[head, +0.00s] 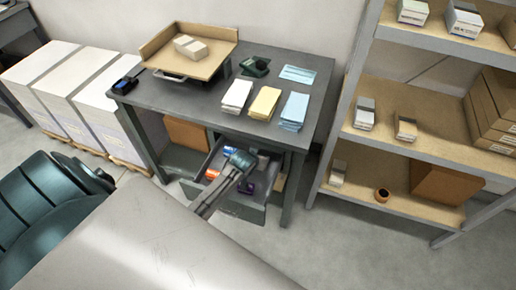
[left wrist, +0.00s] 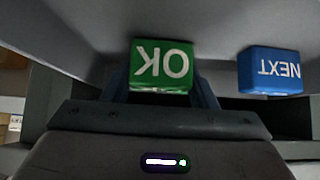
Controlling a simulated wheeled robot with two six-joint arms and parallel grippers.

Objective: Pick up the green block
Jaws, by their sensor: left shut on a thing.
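The green block (left wrist: 161,66), marked "OK" and upside down in the left wrist view, sits between the two fingers of my left gripper (left wrist: 161,90). The gripper is shut on it. In the head view my left gripper (head: 241,158) reaches into the open drawer (head: 235,209) under the grey table, and the green block cannot be made out there. My right gripper is not in view.
A blue block (left wrist: 270,71) marked "NEXT" lies just right of the green one. Other coloured blocks, including an orange-red one (head: 211,174), lie in the drawer. The table (head: 190,98) overhangs the drawer's back. Shelves (head: 400,150) stand at right.

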